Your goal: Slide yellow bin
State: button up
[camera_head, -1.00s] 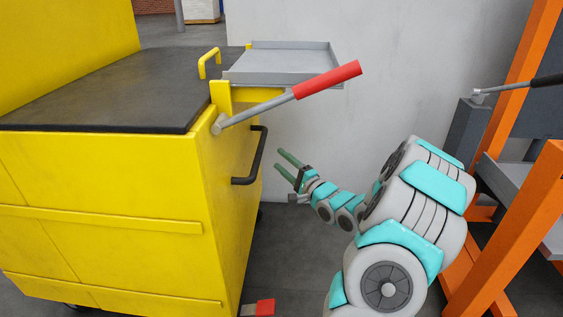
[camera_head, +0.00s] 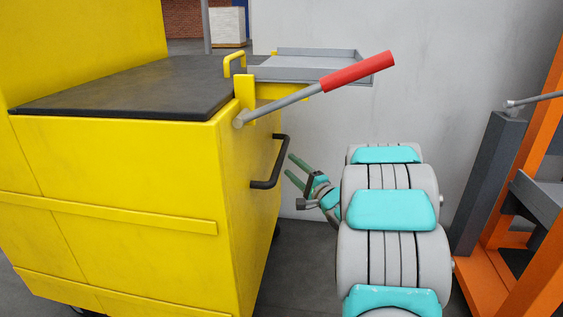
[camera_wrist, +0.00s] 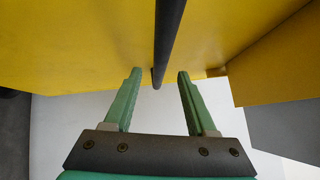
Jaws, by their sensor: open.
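The yellow bin (camera_head: 130,185) stands at the left in the head view, with a dark top. A black bar handle (camera_head: 266,184) is fixed to its right side; it also shows as a dark bar (camera_wrist: 168,40) in the wrist view. My gripper (camera_head: 291,166) is open, its green fingers pointing at the handle. In the wrist view my gripper (camera_wrist: 159,76) has the end of the bar between its fingertips, with a gap on each side. I cannot tell how deep the bar sits between the fingers.
A lever with a red grip (camera_head: 357,73) and a grey tray (camera_head: 310,70) jut from the bin's upper right, above my arm. An orange frame (camera_head: 500,255) with grey parts stands at the right. A pale wall (camera_head: 430,60) is behind.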

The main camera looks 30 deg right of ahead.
aim_at(281, 158)
jog(key=w, duration=0.4)
jog(key=w+a, duration=0.1)
jog(key=w, duration=0.1)
jog(key=shift+r, duration=0.4)
grip_shut()
dwell(1.0)
